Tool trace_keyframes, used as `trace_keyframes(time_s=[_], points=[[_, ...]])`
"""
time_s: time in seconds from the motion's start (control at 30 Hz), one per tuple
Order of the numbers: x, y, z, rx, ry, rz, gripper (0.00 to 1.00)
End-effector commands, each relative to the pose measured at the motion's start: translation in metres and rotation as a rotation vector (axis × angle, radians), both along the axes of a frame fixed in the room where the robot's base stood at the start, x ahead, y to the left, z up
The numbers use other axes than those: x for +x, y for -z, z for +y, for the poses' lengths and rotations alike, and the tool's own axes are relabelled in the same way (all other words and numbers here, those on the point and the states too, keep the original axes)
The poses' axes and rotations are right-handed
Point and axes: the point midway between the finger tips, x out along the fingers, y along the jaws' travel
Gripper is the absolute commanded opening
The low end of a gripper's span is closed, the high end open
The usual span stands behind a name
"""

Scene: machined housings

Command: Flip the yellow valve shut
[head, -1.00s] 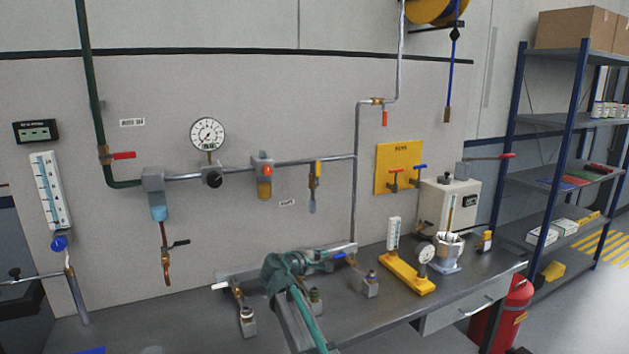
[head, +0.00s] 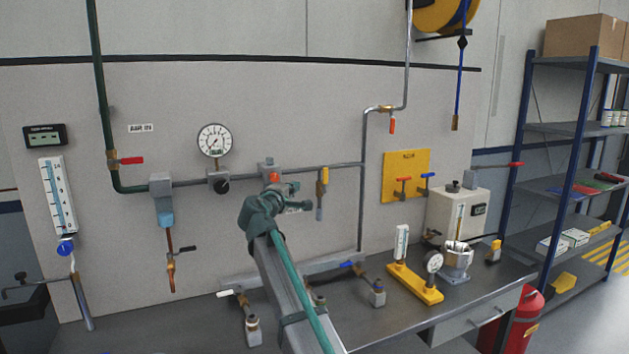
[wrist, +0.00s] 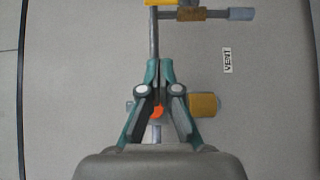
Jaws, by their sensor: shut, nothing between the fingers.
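The yellow valve handle (head: 325,175) stands upright on a short drop pipe below the horizontal wall pipe, in line with that drop as far as the head view shows. In the wrist view the yellow handle (wrist: 165,3) is cut off by the top edge, beside its brass body (wrist: 191,14). My gripper (head: 308,207) is shut and empty, in front of the wall just left of and below the handle, apart from it in the picture. In the wrist view my gripper (wrist: 159,62) points toward the handle, with a gap between.
An amber-bowled unit with an orange knob (head: 274,177) sits on the pipe behind my gripper; its amber bowl (wrist: 203,105) shows in the wrist view. A gauge (head: 215,140) is to the left. The yellow panel (head: 405,176) is to the right. Small valves stand on the bench below.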

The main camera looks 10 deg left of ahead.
Motion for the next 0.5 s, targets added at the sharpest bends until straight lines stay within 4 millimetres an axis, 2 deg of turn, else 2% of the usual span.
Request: trace_keyframes(time_s=[0.17,0.27,0.5], points=[[0.012,-0.001,-0.002,-0.001,0.0,0.0,0.0],[0.025,-0.002,-0.005,-0.001,0.001,0.001,0.0],[0.07,-0.003,-0.016,-0.001,0.003,0.001,0.0]])
